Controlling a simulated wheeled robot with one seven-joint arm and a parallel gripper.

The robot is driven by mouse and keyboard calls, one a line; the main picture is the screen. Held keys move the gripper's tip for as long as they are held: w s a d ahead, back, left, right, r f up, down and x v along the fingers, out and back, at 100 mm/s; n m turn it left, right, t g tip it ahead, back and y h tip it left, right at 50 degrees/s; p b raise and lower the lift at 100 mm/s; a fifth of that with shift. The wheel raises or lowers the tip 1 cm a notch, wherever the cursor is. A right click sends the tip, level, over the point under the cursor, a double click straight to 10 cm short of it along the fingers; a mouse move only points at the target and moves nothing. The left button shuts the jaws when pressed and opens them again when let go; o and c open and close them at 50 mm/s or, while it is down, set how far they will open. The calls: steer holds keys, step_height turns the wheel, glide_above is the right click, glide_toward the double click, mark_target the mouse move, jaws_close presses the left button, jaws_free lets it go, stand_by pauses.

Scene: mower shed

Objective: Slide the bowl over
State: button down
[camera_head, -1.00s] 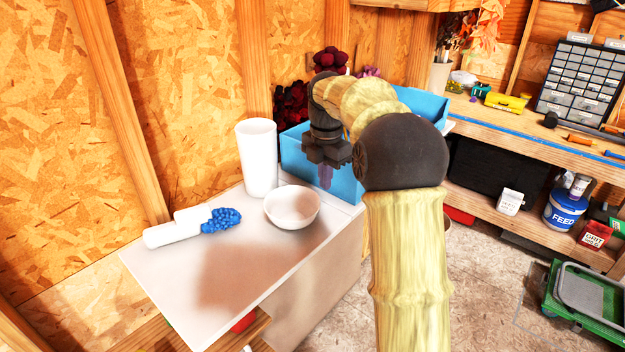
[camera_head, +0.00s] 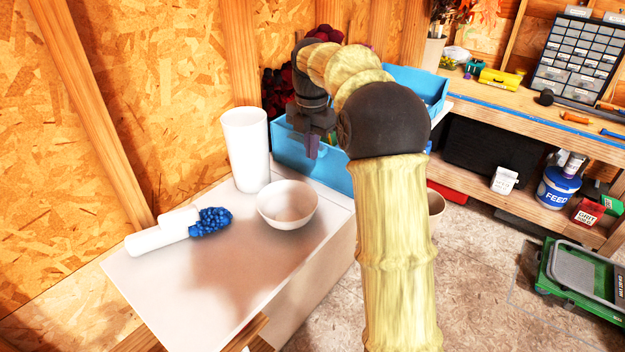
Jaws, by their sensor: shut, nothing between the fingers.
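The white bowl (camera_head: 288,212) stands upright on the pale tabletop (camera_head: 215,275), near its right edge, and looks empty. My gripper (camera_head: 312,150) hangs fingers down, above and a little to the right of the bowl, in front of the blue bin. Its fingers are shut with nothing held. It appears apart from the bowl.
A tall white cylinder (camera_head: 246,150) stands just behind the bowl's left side. White tubes with a blue bumpy cluster (camera_head: 210,221) lie to the left. A blue bin (camera_head: 345,178) stands behind. The front of the tabletop is clear. A workbench (camera_head: 500,105) is at the back right.

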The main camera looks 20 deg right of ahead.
step_height(320, 180, down, 10)
steer(key=p, duration=0.2)
steer(key=shift+w+d+p, duration=0.1)
steer(key=shift+w+p, duration=0.05)
steer(key=shift+p, duration=0.2)
